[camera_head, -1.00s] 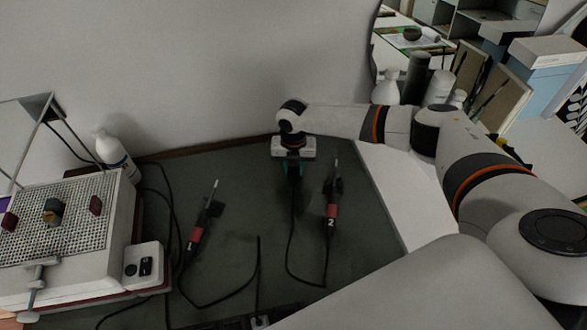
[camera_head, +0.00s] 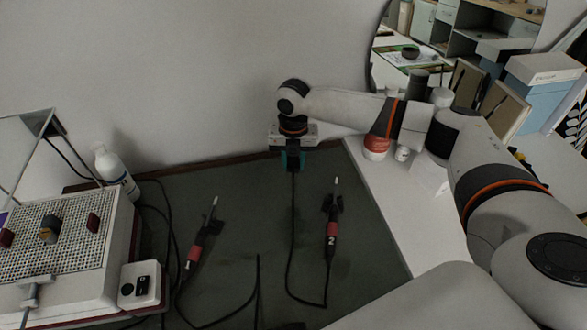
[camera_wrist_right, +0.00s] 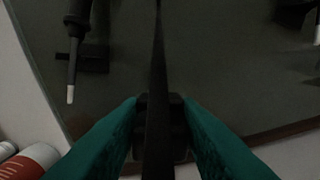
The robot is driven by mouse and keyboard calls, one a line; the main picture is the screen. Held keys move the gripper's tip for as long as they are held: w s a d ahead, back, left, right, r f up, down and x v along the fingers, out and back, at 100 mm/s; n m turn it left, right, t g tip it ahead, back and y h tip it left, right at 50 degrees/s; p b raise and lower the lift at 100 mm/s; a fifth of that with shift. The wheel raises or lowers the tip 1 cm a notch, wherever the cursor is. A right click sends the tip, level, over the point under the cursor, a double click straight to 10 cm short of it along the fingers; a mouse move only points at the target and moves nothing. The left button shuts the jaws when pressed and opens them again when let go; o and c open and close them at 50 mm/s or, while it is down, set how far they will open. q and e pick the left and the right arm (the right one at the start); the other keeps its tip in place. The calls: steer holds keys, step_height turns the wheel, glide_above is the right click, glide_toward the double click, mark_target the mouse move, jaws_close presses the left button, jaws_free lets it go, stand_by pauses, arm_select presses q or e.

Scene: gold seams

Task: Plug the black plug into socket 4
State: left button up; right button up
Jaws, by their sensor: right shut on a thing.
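My right gripper (camera_head: 292,161) has teal fingers and is over the far part of the dark mat, near the back wall. It is shut on the black plug (camera_wrist_right: 161,120), which is mostly hidden by the fingers in the head view. In the right wrist view the plug sits between both teal fingers, with its black cord running up the middle of the picture. In the head view the cord (camera_head: 291,225) hangs from the gripper and curves to the iron marked 2 (camera_head: 331,230). Socket 4 cannot be made out. My left gripper is not in view.
Another red-and-black iron (camera_head: 195,249) lies left on the mat (camera_head: 235,210). A perforated-top box (camera_head: 65,245), a small white control box (camera_head: 140,284) and a white bottle (camera_head: 113,168) stand at left. Containers (camera_head: 376,146) stand at right. The mat's far middle is clear.

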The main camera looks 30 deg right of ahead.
steer(key=shift+r, duration=0.1)
stand_by(0.3)
steer(key=shift+s+a+r+m, duration=0.2)
steer(key=shift+s+a+m, duration=0.2)
steer(key=shift+m, duration=0.6)
steer(key=s+a+r+m, duration=0.3)
steer(key=s+m, duration=0.5)
steer(key=m, duration=0.6)
steer(key=s+a+r+m, duration=0.3)
steer(key=s+m, duration=0.5)
steer(key=m, duration=0.6)
steer(key=shift+s+a+r, duration=0.25)
steer(key=shift+a+r, duration=0.15)
steer(key=shift+a, duration=0.05)
